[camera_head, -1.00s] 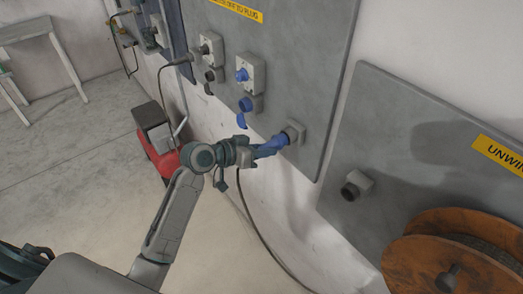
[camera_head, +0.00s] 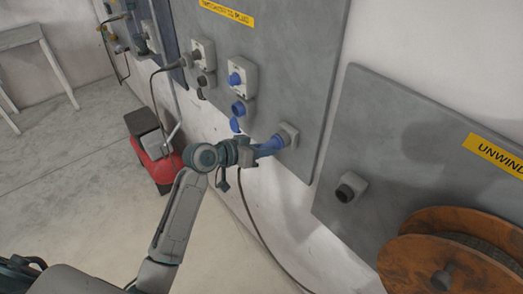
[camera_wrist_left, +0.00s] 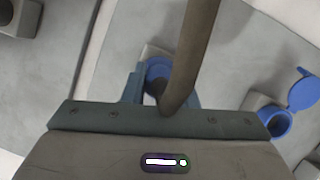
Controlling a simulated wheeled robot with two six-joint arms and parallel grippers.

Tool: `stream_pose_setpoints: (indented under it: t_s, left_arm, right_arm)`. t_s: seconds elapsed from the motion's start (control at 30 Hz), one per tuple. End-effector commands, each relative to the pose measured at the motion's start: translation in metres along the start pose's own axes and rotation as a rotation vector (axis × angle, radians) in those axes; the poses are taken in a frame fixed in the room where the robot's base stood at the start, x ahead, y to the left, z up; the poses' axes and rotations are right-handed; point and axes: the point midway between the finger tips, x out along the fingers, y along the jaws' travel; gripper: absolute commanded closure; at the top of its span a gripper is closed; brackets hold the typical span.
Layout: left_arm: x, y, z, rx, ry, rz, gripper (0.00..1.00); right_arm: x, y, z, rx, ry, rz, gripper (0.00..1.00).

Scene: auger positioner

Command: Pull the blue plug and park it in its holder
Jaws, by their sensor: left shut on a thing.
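My left gripper (camera_head: 262,149) is shut on the blue plug (camera_head: 272,145), in front of the grey holder (camera_head: 289,133) low on the grey wall panel. The plug's front end meets the holder's mouth; how deep it sits I cannot tell. In the left wrist view the blue plug (camera_wrist_left: 158,69) shows between the fingers, partly hidden by its thick cable (camera_wrist_left: 194,45). The grey holder (camera_wrist_left: 153,50) is just behind it. A blue socket (camera_head: 240,108) with its lid hanging open is up and left of the holder. My right gripper is not in view.
Above the open socket is a switch box with a blue knob (camera_head: 235,79). A plugged grey connector (camera_head: 197,55) is to its left. A second panel (camera_head: 375,125) with a grey fitting (camera_head: 350,187) and wooden reel (camera_head: 440,215) stands right. A red machine (camera_head: 160,165) is on the floor.

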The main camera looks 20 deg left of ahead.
Motion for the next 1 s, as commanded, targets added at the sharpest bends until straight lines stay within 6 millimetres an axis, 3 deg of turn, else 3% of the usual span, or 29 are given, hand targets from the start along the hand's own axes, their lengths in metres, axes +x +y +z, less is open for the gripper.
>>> stream_pose_setpoints:
  t_s: [0.1,0.13,0.27,0.67,1.0]
  left_arm:
    - [0.003,0.001,-0.002,-0.001,0.001,0.001,1.00]
    - [0.003,0.001,-0.002,-0.001,0.001,0.001,0.72]
    - [0.002,0.000,-0.001,0.000,0.001,0.001,0.49]
    - [-0.005,-0.001,0.000,0.001,0.001,-0.001,0.49]
    - [-0.057,-0.002,0.002,0.006,-0.001,-0.002,0.49]
  right_arm:
    - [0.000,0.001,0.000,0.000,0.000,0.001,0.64]
    - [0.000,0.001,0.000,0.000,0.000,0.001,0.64]
    - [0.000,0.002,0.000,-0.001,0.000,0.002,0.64]
    - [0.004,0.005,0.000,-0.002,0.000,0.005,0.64]
    - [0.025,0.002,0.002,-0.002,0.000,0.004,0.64]
